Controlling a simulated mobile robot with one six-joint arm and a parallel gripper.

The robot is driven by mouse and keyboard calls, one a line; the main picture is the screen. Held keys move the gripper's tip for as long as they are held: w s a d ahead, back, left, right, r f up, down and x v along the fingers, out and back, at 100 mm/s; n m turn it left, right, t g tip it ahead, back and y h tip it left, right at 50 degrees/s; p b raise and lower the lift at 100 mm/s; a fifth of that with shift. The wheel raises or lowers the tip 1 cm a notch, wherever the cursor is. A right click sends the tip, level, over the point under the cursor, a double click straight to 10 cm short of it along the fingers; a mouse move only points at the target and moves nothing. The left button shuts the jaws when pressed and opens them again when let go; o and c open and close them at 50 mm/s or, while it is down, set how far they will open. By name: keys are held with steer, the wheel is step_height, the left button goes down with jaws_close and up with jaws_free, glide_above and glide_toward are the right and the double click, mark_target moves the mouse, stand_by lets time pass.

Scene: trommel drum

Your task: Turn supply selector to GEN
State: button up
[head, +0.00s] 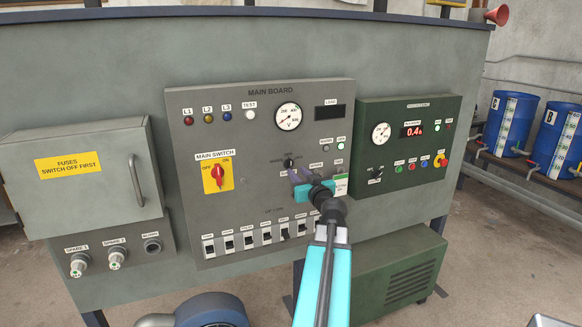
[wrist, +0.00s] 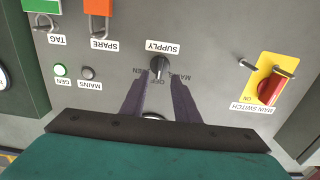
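The supply selector (wrist: 158,64) is a dark round knob on the grey main board (head: 266,93). In the wrist view, which is upside down, the SUPPLY label is above it and GEN, OFF and MAINS are printed around its lower side. A small pale mark on the knob seems to face OFF. My gripper (wrist: 159,79) is open and empty, with its dark fingertips on either side of the knob's lower edge; touching cannot be told. In the head view, the selector (head: 289,163) shows just beyond my gripper (head: 297,176), which hides part of its surround.
The red main switch (head: 217,177) on a yellow plate is left of the selector. A row of breakers (head: 248,240) runs below. The green generator panel (head: 410,145) is at right.

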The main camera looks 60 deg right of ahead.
mark_target(291, 166)
steer(key=shift+p+x, duration=0.85)
steer(key=shift+x, duration=1.85)
jaws_close()
steer(key=shift+a, duration=0.35)
steer(key=shift+d, duration=0.25)
